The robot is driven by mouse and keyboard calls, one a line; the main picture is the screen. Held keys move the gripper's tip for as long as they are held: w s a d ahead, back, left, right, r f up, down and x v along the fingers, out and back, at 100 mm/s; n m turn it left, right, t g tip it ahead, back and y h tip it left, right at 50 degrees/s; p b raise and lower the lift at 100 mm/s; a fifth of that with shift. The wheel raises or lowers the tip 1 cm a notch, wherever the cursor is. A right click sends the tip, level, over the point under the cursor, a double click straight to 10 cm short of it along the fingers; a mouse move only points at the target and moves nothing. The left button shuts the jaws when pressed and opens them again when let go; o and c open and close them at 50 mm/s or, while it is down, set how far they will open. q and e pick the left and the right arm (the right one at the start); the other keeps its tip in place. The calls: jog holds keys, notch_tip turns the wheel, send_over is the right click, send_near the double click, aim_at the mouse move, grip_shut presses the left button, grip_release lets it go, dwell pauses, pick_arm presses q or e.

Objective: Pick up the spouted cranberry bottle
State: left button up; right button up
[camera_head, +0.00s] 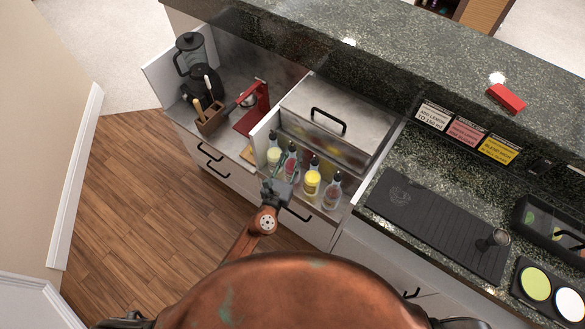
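Several spouted bottles with dark tops stand in a row in the open front bin of the bar unit. The one with dark red showing (291,160), second from the left, looks like the cranberry bottle; its lower part is partly hidden by my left gripper. Beside it are a pale yellow bottle (274,155), a bright yellow one (312,180) and a clear pinkish one (332,193). My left gripper (281,177) is at the bin's front, close to the red bottle. I cannot tell whether its fingers touch or grip it. My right gripper is not in view.
A lidded bin with a black handle (328,121) stands right behind the bottles. A black mat (438,226) lies on the right counter.

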pick_arm(q)
grip_shut()
jog(key=shift+r, duration=0.1)
dwell(0.5)
